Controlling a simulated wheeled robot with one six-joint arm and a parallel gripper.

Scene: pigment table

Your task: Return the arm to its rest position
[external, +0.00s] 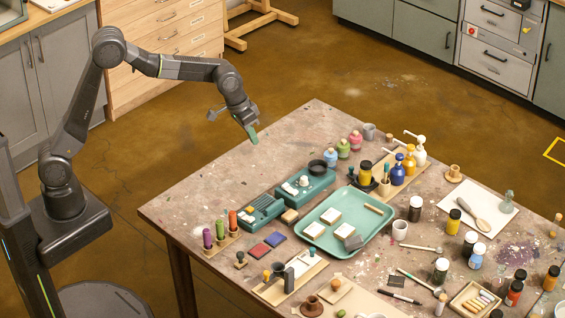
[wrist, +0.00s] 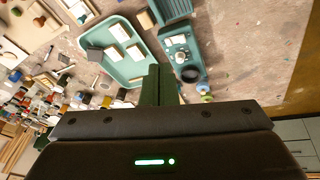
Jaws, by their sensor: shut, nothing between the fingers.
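My gripper (external: 253,134) hangs in the air above the far left part of the paint-spotted table (external: 290,130), with its green fingertips pointing down. It is shut and empty. In the wrist view its closed fingers (wrist: 158,85) stand upright in the middle, over the table. My arm reaches over from my base at the left of the external view, bent high at the elbow. No object touches the gripper.
A teal tray (external: 322,247) with pale blocks lies mid-table, and teal devices (external: 262,213) stand left of it. Pump bottles (external: 419,150) and several jars crowd the right. The table's far left corner is bare. Drawers (external: 165,40) stand behind my arm.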

